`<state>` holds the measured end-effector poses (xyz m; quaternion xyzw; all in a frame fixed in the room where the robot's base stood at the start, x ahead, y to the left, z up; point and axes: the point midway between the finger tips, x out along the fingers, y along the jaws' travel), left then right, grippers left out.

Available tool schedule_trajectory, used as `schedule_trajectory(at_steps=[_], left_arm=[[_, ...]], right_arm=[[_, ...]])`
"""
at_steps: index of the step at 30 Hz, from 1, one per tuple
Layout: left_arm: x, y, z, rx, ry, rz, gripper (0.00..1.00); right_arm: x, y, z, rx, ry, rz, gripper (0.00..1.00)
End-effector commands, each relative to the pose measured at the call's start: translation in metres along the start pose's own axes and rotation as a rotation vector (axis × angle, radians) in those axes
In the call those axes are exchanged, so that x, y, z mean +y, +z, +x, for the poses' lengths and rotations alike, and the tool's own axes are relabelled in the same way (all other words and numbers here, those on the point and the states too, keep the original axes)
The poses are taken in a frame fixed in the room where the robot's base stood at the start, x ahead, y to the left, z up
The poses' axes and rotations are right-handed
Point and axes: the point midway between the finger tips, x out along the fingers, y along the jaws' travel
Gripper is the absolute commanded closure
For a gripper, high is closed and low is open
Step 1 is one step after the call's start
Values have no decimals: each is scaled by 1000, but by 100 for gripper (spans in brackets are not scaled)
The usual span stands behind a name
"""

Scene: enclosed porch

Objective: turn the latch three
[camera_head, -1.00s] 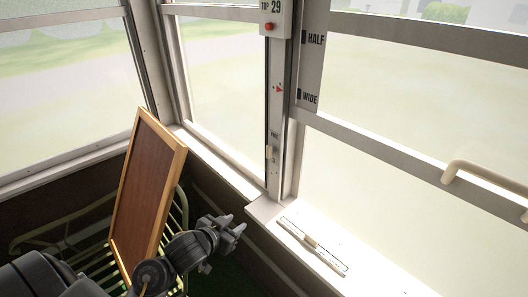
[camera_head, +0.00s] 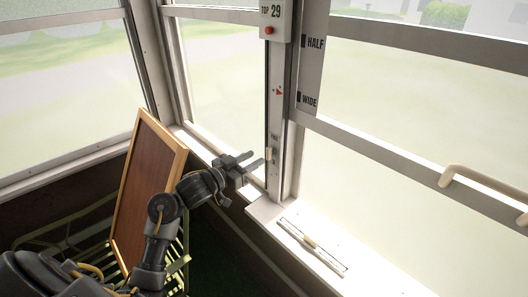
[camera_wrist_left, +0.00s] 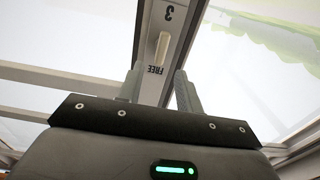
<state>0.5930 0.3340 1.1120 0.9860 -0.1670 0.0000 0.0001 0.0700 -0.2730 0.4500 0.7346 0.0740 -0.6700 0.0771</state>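A small cream latch lever (camera_head: 269,153) is on the narrow white window post in the head view, below a small label. In the left wrist view the cream lever (camera_wrist_left: 162,47) lies along the post, between an upside-down FREE label (camera_wrist_left: 155,70) and the figure 3 (camera_wrist_left: 169,13). My left gripper (camera_head: 257,158) is just left of the lever in the head view. In the left wrist view its fingers (camera_wrist_left: 158,82) are apart, with the lever beyond their tips and nothing between them. I cannot tell any contact. My right gripper is not in view.
A white sill (camera_head: 266,210) with a slotted slider (camera_head: 311,243) lies below the post. A box marked 29 (camera_head: 275,18) is above. A cream handle (camera_head: 485,180) is at right.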

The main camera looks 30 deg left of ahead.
Motion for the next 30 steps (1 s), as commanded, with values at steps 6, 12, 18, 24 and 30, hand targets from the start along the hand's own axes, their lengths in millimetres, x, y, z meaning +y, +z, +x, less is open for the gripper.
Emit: schedule_trajectory(at_steps=[6, 12, 18, 24, 30], left_arm=[[0, -2, 35, 1, -1, -4, 65], [0, 0, 49, 0, -2, 0, 65], [0, 0, 51, 0, -1, 0, 65], [0, 0, 51, 0, -1, 0, 78], [0, 0, 51, -1, -1, 0, 100]], right_arm=[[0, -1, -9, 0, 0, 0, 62], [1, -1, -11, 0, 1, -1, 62], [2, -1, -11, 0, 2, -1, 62], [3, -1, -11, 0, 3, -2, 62], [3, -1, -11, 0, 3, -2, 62]])
